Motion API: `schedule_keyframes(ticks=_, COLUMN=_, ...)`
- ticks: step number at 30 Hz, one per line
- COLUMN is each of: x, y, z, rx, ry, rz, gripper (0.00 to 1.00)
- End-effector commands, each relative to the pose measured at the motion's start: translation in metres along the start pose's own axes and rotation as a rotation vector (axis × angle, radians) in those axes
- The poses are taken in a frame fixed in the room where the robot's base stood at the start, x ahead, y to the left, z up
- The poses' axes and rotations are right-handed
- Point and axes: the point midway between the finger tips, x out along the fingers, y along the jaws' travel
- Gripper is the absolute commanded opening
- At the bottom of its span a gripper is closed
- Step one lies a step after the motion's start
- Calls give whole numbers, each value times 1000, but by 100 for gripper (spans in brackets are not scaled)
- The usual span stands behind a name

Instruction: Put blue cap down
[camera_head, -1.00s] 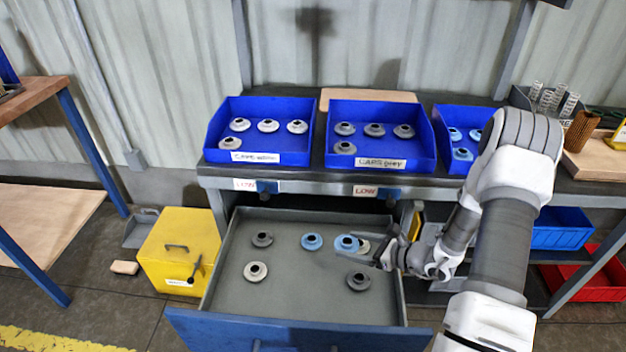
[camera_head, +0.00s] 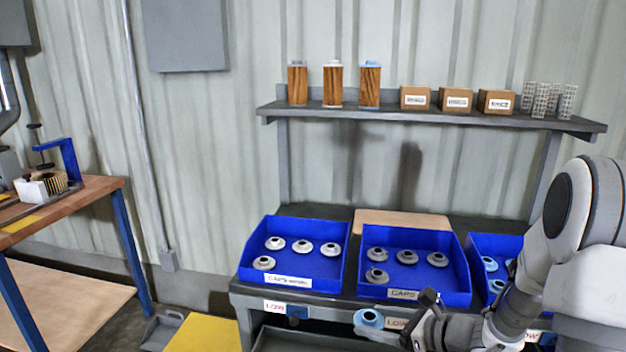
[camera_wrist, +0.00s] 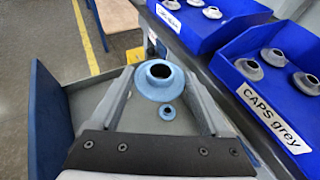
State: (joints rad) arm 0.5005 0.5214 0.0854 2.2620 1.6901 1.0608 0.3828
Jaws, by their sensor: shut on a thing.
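A blue cap (camera_head: 369,319) with a dark centre hole is held in my gripper (camera_head: 390,326), in front of the bench edge in the head view. In the wrist view the cap (camera_wrist: 158,92) sits between the two fingers of my gripper (camera_wrist: 160,80), which are shut on it. A right blue bin (camera_head: 478,240) holds blue caps (camera_head: 490,263); my arm partly hides this bin.
The left bin (camera_head: 248,262) and the middle bin, labelled CAPS grey in the wrist view (camera_wrist: 225,68), hold pale and grey caps. A shelf (camera_head: 430,118) above carries filters, boxes and mesh cylinders. A yellow box (camera_head: 205,335) stands lower left.

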Motion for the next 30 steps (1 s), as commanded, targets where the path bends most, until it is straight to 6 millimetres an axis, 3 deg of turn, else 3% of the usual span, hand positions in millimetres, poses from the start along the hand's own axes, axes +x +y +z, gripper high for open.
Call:
schedule_keyframes(ticks=1, x=-5, y=1, z=17, rx=11, ry=0, rz=-20, gripper=28)
schedule_keyframes(ticks=3, x=-7, y=1, z=26, rx=27, ry=0, rz=-54, gripper=28)
schedule_keyframes(ticks=15, x=-28, y=0, z=60, rx=109, ry=1, rz=-251, gripper=28)
schedule_keyframes(ticks=23, x=-36, y=0, z=62, rx=132, ry=0, rz=-314, gripper=28)
schedule_keyframes(ticks=30, x=-28, y=6, z=31, rx=140, ry=1, rz=-319, gripper=28)
